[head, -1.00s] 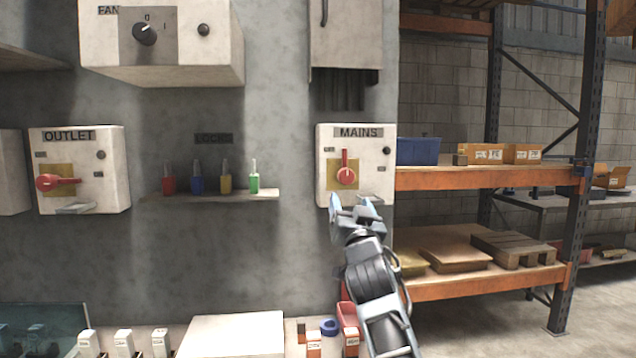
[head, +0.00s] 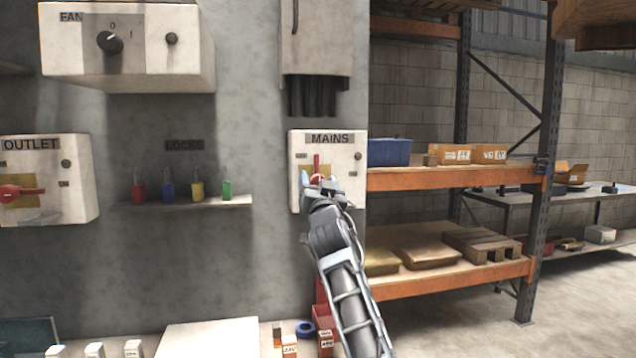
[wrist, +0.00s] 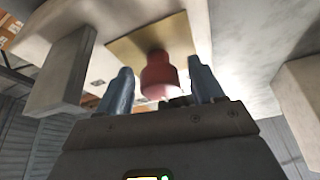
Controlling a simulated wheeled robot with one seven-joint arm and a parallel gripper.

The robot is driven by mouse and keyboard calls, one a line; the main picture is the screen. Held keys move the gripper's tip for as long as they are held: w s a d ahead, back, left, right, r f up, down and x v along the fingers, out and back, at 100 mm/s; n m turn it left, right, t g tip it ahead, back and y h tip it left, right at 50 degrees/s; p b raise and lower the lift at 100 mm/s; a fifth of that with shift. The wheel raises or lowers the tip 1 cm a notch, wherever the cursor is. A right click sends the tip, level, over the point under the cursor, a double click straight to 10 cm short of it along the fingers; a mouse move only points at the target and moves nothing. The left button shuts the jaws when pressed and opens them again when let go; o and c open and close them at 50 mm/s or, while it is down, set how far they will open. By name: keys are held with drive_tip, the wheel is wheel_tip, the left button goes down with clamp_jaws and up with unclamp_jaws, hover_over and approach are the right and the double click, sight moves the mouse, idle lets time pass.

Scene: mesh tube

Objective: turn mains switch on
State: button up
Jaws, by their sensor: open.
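The mains box (head: 350,172) is a pale wall box labelled MAINS, right of centre in the head view. Its red switch handle (head: 317,163) points straight up; the lower part is hidden by my gripper. My gripper (head: 318,181) is at the front of the box, over the switch's lower part. In the wrist view, the red switch (wrist: 158,76) stands out from its yellow plate (wrist: 140,42). It shows between the two blue-grey fingers of my gripper (wrist: 160,68), which are open with a gap on each side. I cannot tell whether either finger touches it.
An outlet box (head: 75,180) with a red handle is at the left. A shelf (head: 190,204) holds several coloured padlocks. A grey box (head: 317,45) with hanging cables is above the mains box. An orange-beamed rack (head: 450,178) stands close on the right.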

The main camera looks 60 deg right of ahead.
drive_tip(key=shift+c, duration=0.2)
drive_tip(key=c, duration=0.9)
drive_tip(key=shift+c, duration=0.2)
